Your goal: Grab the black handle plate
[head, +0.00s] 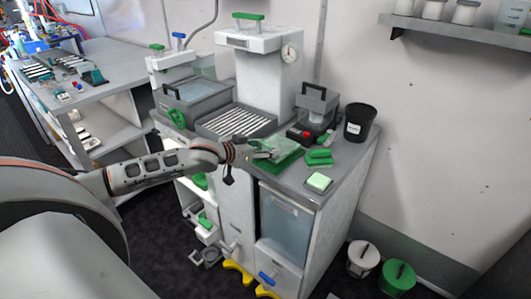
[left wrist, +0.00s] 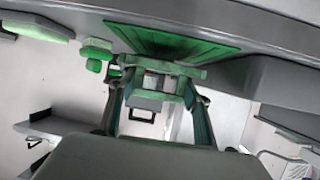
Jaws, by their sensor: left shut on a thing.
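My right gripper is out of view.
Green blocks (head: 318,157), a pale green sponge-like block (head: 319,182) and a black bucket (head: 360,123) stand right of my left gripper. A slatted grate (head: 236,122) lies to its left. White and green lidded tubs (head: 363,257) are on the floor at the right.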

